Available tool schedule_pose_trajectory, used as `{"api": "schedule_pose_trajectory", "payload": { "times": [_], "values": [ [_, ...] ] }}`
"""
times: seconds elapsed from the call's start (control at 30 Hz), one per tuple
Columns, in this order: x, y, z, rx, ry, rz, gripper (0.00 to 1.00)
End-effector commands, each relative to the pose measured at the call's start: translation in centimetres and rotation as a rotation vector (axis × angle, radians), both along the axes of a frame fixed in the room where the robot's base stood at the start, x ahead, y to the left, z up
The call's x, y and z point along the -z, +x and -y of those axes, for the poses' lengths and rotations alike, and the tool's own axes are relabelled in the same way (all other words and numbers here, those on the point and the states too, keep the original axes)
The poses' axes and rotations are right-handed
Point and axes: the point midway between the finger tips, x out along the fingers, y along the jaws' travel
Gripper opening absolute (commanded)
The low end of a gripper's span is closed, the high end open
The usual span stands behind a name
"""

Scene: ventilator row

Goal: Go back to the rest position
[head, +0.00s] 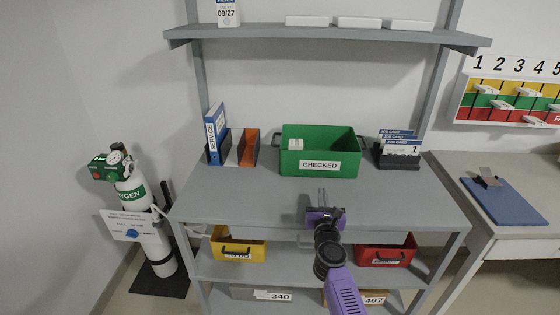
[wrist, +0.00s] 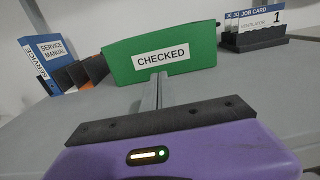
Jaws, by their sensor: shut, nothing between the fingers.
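My gripper (head: 321,196) is shut and empty above the front part of the grey bench top (head: 240,204). Its purple body fills the bottom of the wrist view, with the closed fingers (wrist: 156,92) pointing at the green CHECKED bin. The green bin (head: 319,166) stands at the back middle of the bench, apart from the fingers. A small white item (head: 296,144) shows inside it at the left.
A blue service manual (head: 214,136) and file holders stand left of the bin. Job cards (head: 398,145) stand right. Yellow (head: 239,244) and red (head: 385,250) bins sit below. An oxygen cylinder (head: 134,195) stands left. The bench front is clear.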

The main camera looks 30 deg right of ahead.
Motion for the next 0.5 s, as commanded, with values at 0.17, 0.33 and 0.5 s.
{"api": "schedule_pose_trajectory", "payload": {
  "times": [0.17,0.33,0.5],
  "values": [
    [0.0,0.0,0.0,0.0,-0.001,-0.001,0.0],
    [0.0,0.0,-0.1,-0.002,-0.077,-0.051,0.0],
    [-3.8,0.1,-0.3,0.005,-0.372,-0.157,0.0]
  ]
}}
